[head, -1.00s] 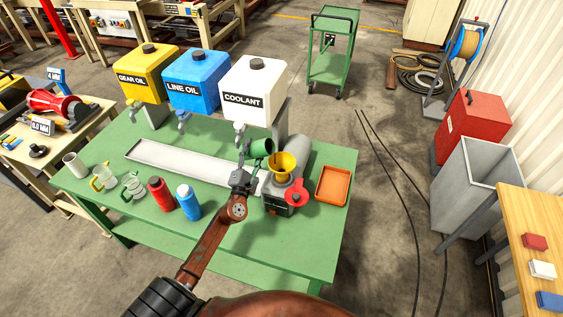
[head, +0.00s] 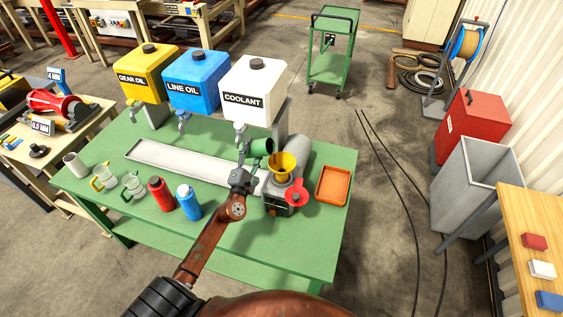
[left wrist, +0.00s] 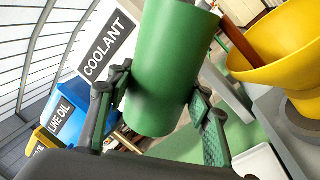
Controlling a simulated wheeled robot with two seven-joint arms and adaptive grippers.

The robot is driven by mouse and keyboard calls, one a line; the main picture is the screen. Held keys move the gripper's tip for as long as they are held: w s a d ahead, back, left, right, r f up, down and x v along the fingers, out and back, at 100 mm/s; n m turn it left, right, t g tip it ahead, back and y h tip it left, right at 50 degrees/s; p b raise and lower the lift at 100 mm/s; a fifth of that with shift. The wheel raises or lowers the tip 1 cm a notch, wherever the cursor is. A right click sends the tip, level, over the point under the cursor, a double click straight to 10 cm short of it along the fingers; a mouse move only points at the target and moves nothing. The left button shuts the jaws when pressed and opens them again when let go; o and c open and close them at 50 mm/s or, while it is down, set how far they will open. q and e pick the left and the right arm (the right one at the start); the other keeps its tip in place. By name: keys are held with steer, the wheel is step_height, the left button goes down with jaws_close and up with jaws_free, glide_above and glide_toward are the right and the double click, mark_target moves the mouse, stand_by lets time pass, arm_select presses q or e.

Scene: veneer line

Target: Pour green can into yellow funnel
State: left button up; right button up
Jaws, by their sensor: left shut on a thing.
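The green can (head: 259,148) is held tilted above the table, its mouth end toward the yellow funnel (head: 283,165). My left gripper (head: 246,163) is shut on the can. In the left wrist view the can (left wrist: 168,70) sits between the two fingers (left wrist: 160,105), and the yellow funnel (left wrist: 280,50) is close on its right with a small gap. The funnel stands upright on a grey machine (head: 279,199) with a red knob. My right gripper is not in view.
The green table (head: 250,240) also carries an orange tray (head: 333,186), a long white tray (head: 180,160), blue (head: 188,203) and red (head: 161,195) bottles, and several cups. Yellow, blue and white dispensers (head: 253,90) stand behind. The table's front is clear.

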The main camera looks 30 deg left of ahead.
arm_select(q)
steer(key=shift+m, duration=0.3)
stand_by(0.4)
steer(key=shift+m, duration=0.4)
stand_by(0.6)
steer(key=shift+m+h, duration=0.3)
steer(key=shift+m, duration=0.1)
stand_by(0.9)
steer(key=shift+w+d+r+m+p, duration=0.1)
steer(key=shift+d+r+m+p, duration=0.3)
steer(key=shift+m, duration=0.2)
stand_by(1.2)
